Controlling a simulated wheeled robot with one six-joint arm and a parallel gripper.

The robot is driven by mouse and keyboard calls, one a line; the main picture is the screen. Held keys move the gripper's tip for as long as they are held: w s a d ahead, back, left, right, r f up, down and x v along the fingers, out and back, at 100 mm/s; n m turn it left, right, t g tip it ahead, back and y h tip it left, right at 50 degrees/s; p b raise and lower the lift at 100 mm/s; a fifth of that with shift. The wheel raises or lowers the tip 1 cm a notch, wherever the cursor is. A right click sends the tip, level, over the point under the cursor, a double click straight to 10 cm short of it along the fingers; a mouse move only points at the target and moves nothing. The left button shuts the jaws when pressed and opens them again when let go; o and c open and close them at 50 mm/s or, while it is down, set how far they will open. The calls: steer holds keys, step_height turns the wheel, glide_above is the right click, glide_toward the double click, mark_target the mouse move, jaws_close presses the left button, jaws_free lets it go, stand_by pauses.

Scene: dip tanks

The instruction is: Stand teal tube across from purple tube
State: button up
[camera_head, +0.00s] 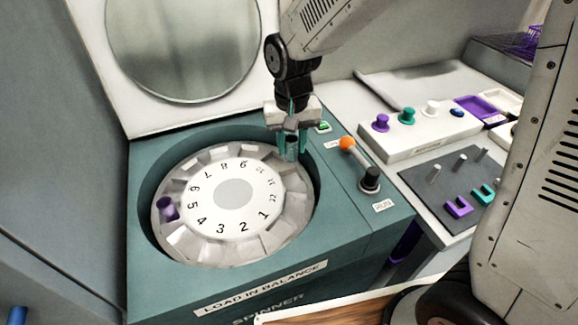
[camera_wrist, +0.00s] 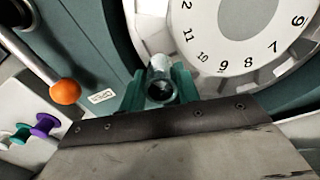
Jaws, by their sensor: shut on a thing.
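The purple tube (camera_head: 167,208) stands in a slot of the round numbered rotor (camera_head: 215,220), beside the 5 at the left. My gripper (camera_head: 291,152) has teal fingers and is shut on a tube, the teal tube (camera_head: 291,143), which looks greyish teal. It holds the tube roughly upright over the far right rim of the rotor, near the 10 and 11. The tube also shows between the fingers in the wrist view (camera_wrist: 160,72). Its lower end is hard to make out, so I cannot tell whether it touches a slot.
The spinner's teal housing (camera_head: 150,260) surrounds the rotor, and a round lid (camera_head: 185,50) stands open behind. An orange-knobbed lever (camera_head: 347,143) and a black knob (camera_head: 370,179) are at the right. Further right are a white block with coloured knobs (camera_head: 430,132) and a dark pegged board (camera_head: 440,180).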

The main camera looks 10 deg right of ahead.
step_height(320, 180, down, 8)
steer(key=shift+r, duration=0.15)
steer(key=shift+s, duration=0.1)
steer(key=o, duration=1.1)
steer(key=shift+c, duration=0.2)
step_height(320, 180, up, 12)
